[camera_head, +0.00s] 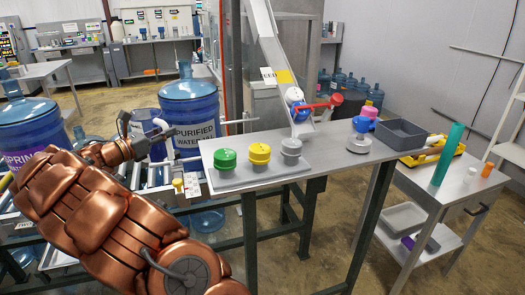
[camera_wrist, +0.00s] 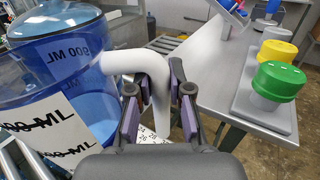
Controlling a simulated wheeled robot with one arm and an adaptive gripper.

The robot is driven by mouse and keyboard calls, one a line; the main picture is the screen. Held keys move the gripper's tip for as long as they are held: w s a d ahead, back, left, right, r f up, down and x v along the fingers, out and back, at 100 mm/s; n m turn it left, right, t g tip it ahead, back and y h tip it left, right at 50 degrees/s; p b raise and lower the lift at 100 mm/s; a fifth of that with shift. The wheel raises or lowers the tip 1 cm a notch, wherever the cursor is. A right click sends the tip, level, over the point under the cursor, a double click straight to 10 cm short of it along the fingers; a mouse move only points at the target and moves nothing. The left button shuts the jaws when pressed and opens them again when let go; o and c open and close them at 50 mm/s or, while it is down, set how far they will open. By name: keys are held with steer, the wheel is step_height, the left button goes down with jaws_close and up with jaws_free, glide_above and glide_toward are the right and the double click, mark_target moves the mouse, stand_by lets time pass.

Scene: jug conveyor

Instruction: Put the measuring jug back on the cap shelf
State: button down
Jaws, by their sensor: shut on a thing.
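The measuring jug is a clear blue vessel with "900 ML" lettering and a thick white handle. It fills the left of the wrist view (camera_wrist: 85,95) and shows small behind my gripper in the head view (camera_head: 148,117). My gripper (camera_wrist: 160,85) is shut on the white handle, with a finger on each side of it. In the head view my gripper (camera_head: 137,143) is left of the cap shelf. The cap shelf (camera_head: 225,149) is a grey bench top bearing green, yellow and grey caps on a plate. The jug's base is hidden.
A large blue "PURIFIED WATER" bottle (camera_head: 190,108) stands on the conveyor close to the jug. A chute (camera_head: 268,45) comes down onto the shelf's back edge. A grey bin (camera_head: 401,133) sits at the shelf's right end.

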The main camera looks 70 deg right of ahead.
steer(key=s+d+r+m+g+y+b, duration=0.1)
steer(key=s+d+r+m+g+y, duration=0.1)
steer(key=s+d, duration=0.3)
steer(key=s+d+r+m+g+y+b, duration=0.2)
steer(key=s+d+r+m+g, duration=0.1)
steer(key=s, duration=1)
steer(key=s+d+r+m+g+y+b, duration=0.1)
steer(key=s+d+r+m+g+y, duration=0.1)
steer(key=s+d+r+g, duration=0.2)
steer(key=r+x, duration=0.1)
steer(key=x, duration=0.6)
steer(key=shift+s+a, duration=0.25)
steer(key=shift+a, duration=0.15)
steer(key=shift+r, duration=0.1)
step_height(320, 180, down, 10)
steer(key=p, duration=0.1)
steer(key=shift+r, duration=0.2)
steer(key=c, duration=1.1)
jaws_free()
steer(key=shift+f, duration=0.15)
steer(key=shift+f, duration=0.2)
